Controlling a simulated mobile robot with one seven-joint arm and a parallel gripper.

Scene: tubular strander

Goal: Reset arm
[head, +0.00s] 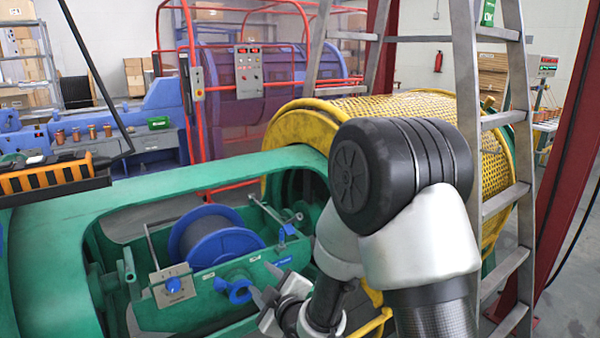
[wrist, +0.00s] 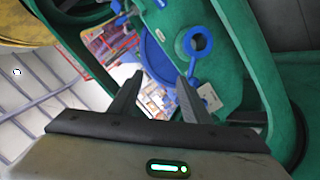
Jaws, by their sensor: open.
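My gripper (wrist: 157,98) is open, with two dark fingers apart and nothing between them in the wrist view. In the head view my gripper (head: 262,308) is low in the middle, close to the right end of the green cradle (head: 205,315). Beside it is a blue handle with a ring (head: 236,290), which also shows in the wrist view (wrist: 198,42) ahead of the fingers. I see no contact with it. My bent arm hides part of the machine. A blue-flanged spool (head: 212,240) sits in the cradle.
A green machine frame (head: 95,215) surrounds the cradle. A red post (head: 565,150) is farther right. An orange and black tray (head: 50,178) lies on the frame at left.

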